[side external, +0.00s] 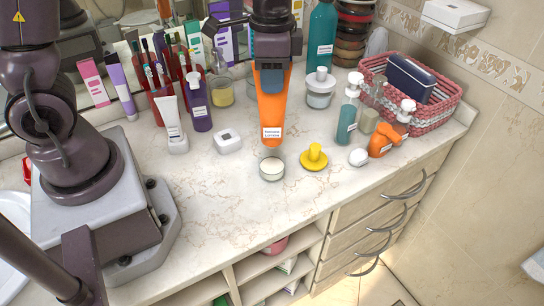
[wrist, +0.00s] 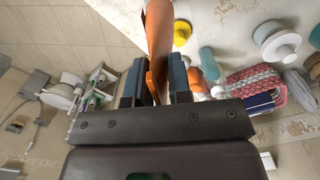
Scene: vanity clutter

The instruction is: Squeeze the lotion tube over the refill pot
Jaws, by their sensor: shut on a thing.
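My gripper (side external: 272,84) is shut on the orange lotion tube (side external: 271,110) near its upper end. The tube hangs upright, its white label facing the side camera and its narrow end down. In the wrist view the orange tube (wrist: 159,35) sits between the two fingers of my gripper (wrist: 157,88). A small round pot with a pale top surface (side external: 271,168), probably the refill pot, stands on the counter just below the tube's lower end. A gap shows between them in the side view. I cannot make out the pot in the wrist view.
A yellow knobbed dish (side external: 314,158) stands right of the pot. A white box (side external: 227,141) and a white tube (side external: 173,122) are to the left. Teal (side external: 347,115) and orange (side external: 385,142) bottles and a woven basket (side external: 437,113) are right.

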